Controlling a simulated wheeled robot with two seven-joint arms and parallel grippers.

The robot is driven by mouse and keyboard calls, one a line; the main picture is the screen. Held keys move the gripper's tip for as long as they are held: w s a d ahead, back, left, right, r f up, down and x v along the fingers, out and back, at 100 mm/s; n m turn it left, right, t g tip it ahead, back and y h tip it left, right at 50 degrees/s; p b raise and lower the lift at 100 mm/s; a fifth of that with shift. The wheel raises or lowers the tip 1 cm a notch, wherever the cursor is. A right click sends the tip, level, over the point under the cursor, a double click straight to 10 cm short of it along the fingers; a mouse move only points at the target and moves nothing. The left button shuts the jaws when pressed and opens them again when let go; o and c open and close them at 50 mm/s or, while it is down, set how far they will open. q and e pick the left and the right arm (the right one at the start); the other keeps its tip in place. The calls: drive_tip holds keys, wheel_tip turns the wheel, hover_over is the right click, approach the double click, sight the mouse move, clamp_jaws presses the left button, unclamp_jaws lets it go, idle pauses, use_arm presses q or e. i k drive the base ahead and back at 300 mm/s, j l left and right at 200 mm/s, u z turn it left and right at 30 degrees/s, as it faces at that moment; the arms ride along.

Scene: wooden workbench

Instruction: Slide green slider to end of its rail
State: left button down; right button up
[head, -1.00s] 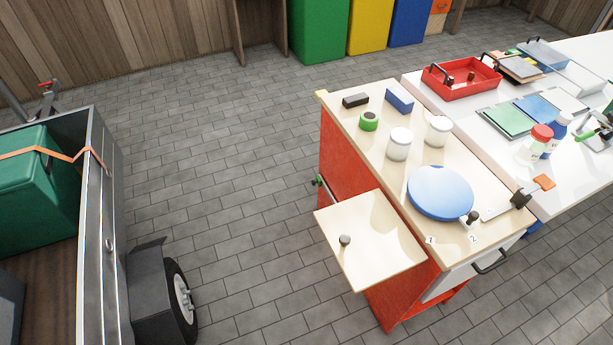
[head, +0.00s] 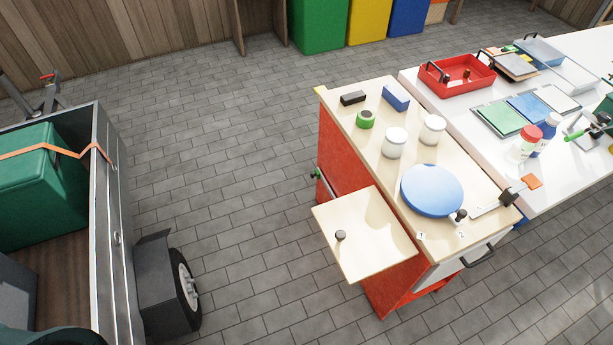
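A small green piece (head: 316,174) sticks out from the left red side of the wooden workbench (head: 470,185), beside a short pale rail (head: 327,188) that runs down toward a fold-out shelf. It looks like the green slider, at the upper end of the visible rail. The rail's lower end is hidden by the shelf. Another green handle-like part (head: 575,134) sits on the white table at the far right. Neither of my grippers is in view.
The fold-out shelf (head: 365,250) with a dark knob juts left from the bench. A trailer (head: 118,220) is at the left. Paved floor (head: 240,180) between is clear.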

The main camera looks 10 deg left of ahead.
sight(317, 174)
drive_tip(key=i+l, duration=0.15)
drive_tip(key=l, duration=0.15)
drive_tip(key=i+l, duration=0.15)
drive_tip(key=l+u, duration=0.1)
drive_tip(key=u, duration=1.5)
